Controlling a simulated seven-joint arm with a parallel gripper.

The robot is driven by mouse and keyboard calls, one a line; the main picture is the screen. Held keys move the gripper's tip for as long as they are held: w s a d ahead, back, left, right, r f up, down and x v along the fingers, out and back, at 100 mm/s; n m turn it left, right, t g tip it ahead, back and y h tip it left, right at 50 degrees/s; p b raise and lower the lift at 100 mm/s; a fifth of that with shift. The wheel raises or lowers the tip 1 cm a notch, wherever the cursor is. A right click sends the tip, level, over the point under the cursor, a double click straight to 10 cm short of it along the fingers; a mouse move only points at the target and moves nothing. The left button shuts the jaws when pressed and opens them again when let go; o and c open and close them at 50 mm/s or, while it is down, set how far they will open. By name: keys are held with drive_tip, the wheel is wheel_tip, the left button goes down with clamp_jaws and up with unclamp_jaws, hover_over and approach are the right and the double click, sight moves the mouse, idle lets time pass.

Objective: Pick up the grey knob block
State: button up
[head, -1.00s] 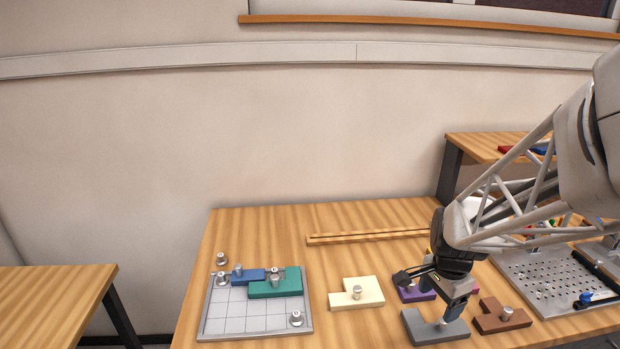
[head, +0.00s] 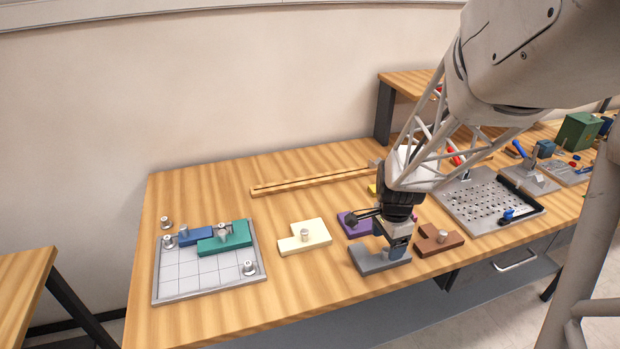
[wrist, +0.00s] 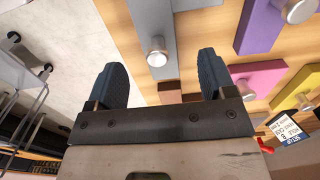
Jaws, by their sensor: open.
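The grey knob block (head: 372,262) lies on the table's front edge area, beneath my gripper (head: 396,248). In the head view its knob is hidden by my gripper. The wrist view shows the grey block (wrist: 150,18) with its round metal knob (wrist: 157,52). My gripper (wrist: 161,64) is open and empty, with one dark finger on each side of the knob's line. The knob appears between the fingertips, with a gap on both sides. I cannot tell exactly how far down the fingers reach along it.
A brown block (head: 438,240) sits close right of the grey one, and a purple block (head: 352,228) close behind. A cream block (head: 306,236) lies to the left. The grid board (head: 190,280) holds blue and green blocks. A perforated plate (head: 485,210) stands further right.

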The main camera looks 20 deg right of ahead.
sight(387, 249)
drive_tip(key=shift+f, duration=0.25)
drive_tip(key=shift+s+f, duration=0.15)
drive_tip(key=shift+f, duration=2.45)
drive_tip(key=c, duration=1.1)
drive_tip(key=shift+o, duration=0.2)
drive_tip(key=shift+r, duration=5.05)
